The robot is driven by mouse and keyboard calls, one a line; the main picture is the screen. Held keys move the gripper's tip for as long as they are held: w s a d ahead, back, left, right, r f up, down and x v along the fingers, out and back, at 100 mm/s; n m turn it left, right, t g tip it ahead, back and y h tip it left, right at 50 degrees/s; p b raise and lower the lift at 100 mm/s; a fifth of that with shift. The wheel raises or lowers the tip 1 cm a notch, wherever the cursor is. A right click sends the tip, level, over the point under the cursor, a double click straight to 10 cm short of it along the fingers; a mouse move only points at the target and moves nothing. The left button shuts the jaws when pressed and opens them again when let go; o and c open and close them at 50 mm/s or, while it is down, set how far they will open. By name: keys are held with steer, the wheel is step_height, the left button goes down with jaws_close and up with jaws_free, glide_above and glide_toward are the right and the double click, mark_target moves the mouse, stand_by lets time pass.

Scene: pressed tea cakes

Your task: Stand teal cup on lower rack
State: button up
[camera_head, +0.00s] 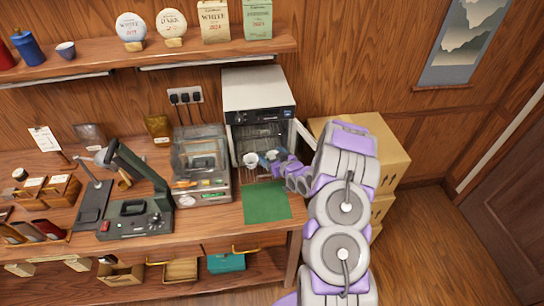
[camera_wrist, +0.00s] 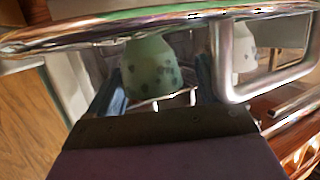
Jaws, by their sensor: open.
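The teal cup (camera_wrist: 150,68) is in the middle of the wrist view, with dark marks on its side. It looks narrower at the top of the picture, where a shiny metal bar hides its end. My gripper (camera_wrist: 157,84) is open, with one dark finger on each side of the cup; I cannot tell whether they touch it. In the head view my gripper (camera_head: 276,163) reaches into the open white cabinet (camera_head: 258,88), and the teal cup (camera_head: 271,154) shows at its tip. Shiny rack bars (camera_wrist: 120,22) cross the wrist view; which level they belong to is unclear.
A white cup (camera_head: 250,160) stands just left of the teal cup, and it also shows in the wrist view (camera_wrist: 243,36). The cabinet door (camera_head: 304,134) is swung open close to my arm. A green mat (camera_head: 266,203) lies clear in front of the cabinet.

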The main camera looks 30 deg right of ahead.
steer(key=shift+d, duration=0.35)
steer(key=shift+s+d, duration=0.4)
steer(key=shift+s, duration=0.05)
steer(key=s+a+r+g+h, duration=0.25)
steer(key=s+r+g, duration=0.25)
steer(key=s+r, duration=0.45)
steer(key=s+a+r+g+h, duration=0.1)
steer(key=s+a+r+g, duration=0.35)
steer(key=s, duration=0.75)
steer(key=s+a+r+g, duration=0.2)
steer(key=s+a+r, duration=0.2)
steer(key=s, duration=0.5)
steer(key=s+a+r+g+y, duration=0.1)
steer(key=s+a+r, duration=0.3)
steer(key=s, duration=0.5)
steer(key=s+a+r+m+g+y, duration=0.1)
steer(key=s+a+r+g, duration=0.3)
steer(key=s, duration=0.5)
steer(key=shift+a+r, duration=0.35)
steer(key=shift+a, duration=0.1)
steer(key=shift+w+f, duration=0.1)
